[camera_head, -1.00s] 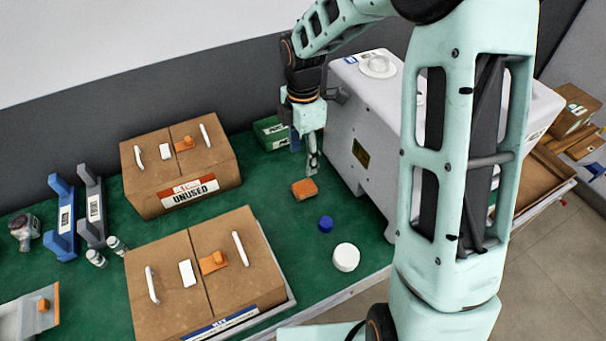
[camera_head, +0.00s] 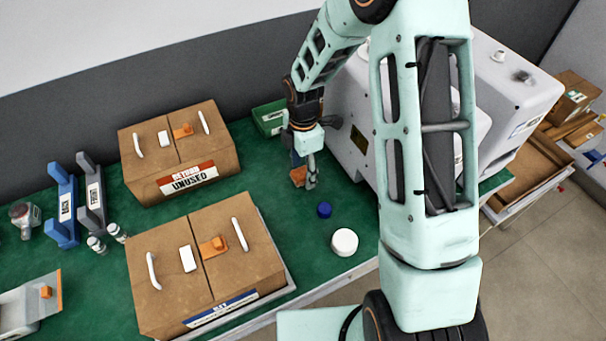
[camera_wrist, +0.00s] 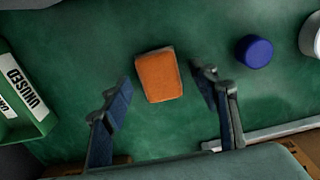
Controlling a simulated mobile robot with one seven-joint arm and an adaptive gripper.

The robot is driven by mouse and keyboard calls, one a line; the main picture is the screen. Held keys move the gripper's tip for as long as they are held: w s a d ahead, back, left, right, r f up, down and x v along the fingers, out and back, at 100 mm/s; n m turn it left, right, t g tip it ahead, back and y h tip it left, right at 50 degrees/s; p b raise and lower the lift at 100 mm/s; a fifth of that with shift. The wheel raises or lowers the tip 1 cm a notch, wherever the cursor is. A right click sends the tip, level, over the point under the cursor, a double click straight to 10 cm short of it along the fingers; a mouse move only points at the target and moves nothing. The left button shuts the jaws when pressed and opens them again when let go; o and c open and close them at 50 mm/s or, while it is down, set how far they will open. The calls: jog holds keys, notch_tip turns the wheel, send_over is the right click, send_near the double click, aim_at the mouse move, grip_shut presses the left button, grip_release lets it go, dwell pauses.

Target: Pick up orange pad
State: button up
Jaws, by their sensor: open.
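The orange pad (camera_wrist: 159,75) lies flat on the green table top, shown between and a little beyond my open fingers in the wrist view. In the head view the pad (camera_head: 299,176) is partly hidden behind my gripper (camera_head: 307,178), which points down over it. In the wrist view my gripper (camera_wrist: 165,110) is open and empty, one finger on each side of the pad. The fingers appear apart from the pad; their height above the table is hard to tell.
A blue cap (camera_head: 324,210) and a white round lid (camera_head: 344,242) stand near the pad. A brown box labelled UNUSED (camera_head: 180,160) is to the left, and a white machine (camera_head: 350,125) is close on the right. A green bin (camera_head: 269,117) stands behind.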

aim_at(303, 172)
jog(key=shift+c, duration=0.6)
jog(key=c, duration=1)
jog(key=shift+r, duration=0.45)
notch_tip(303, 172, up, 2)
jog(key=shift+r, duration=0.15)
jog(key=shift+s+r, duration=1.65)
jog(key=shift+s, duration=0.7)
jog(key=shift+s+r, duration=1.6)
jog(key=shift+s, duration=0.75)
jog(key=shift+s+r, duration=1.65)
jog(key=shift+s, duration=0.7)
